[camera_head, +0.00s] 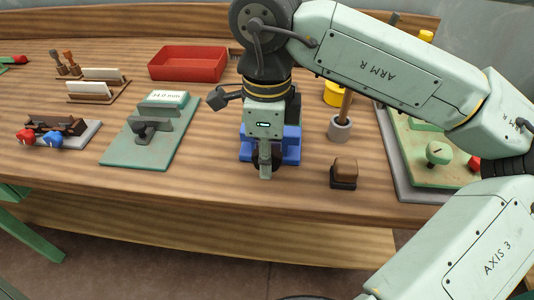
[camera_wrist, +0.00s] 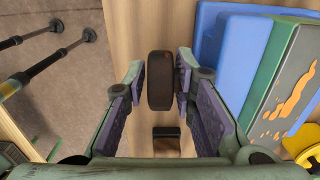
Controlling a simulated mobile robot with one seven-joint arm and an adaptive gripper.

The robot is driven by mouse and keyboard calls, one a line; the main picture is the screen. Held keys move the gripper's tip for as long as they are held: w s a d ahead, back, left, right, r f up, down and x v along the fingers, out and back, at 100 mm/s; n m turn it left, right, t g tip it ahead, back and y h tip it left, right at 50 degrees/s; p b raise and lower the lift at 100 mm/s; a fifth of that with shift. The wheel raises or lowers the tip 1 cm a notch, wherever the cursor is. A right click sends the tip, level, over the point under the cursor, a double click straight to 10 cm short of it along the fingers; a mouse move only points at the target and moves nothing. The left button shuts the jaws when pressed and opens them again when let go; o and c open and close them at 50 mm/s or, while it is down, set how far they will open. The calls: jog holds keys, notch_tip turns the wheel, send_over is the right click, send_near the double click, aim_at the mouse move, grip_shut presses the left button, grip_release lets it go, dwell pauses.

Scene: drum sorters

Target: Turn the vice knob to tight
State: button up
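The blue vice (camera_head: 290,146) stands near the table's front edge, partly hidden behind my gripper; its blue body also shows at the upper right of the wrist view (camera_wrist: 240,45). Its knob looks like the dark round wheel (camera_wrist: 160,80) on the vice's front side. In the head view the knob is mostly hidden by my gripper (camera_head: 265,168). In the wrist view the knob sits between the two fingers of my gripper (camera_wrist: 160,76). The fingers are apart, one on each side, with what look like narrow gaps to the wheel. Any marking for tight is not readable.
A brown block on a black base (camera_head: 344,173) stands close to the right of the vice. A grey holder (camera_head: 340,130) and yellow cup (camera_head: 334,96) are behind it. A green plate with a clamp (camera_head: 153,140) lies left. A red tray (camera_head: 188,64) is behind. Front-edge table is mostly clear.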

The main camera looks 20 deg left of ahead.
jog(key=shift+c, duration=0.3)
grip_shut()
jog(key=shift+f+y+b, duration=0.4)
jog(key=shift+y+b, duration=0.3)
jog(key=shift+b, duration=0.5)
jog(key=shift+g+y+b, duration=0.4)
jog(key=shift+y+b, duration=0.4)
jog(key=shift+b, duration=0.35)
jog(key=shift+r+y+b, duration=0.25)
jog(key=shift+y+b, duration=0.15)
jog(key=shift+y, duration=0.1)
jog(key=shift+r, duration=0.1)
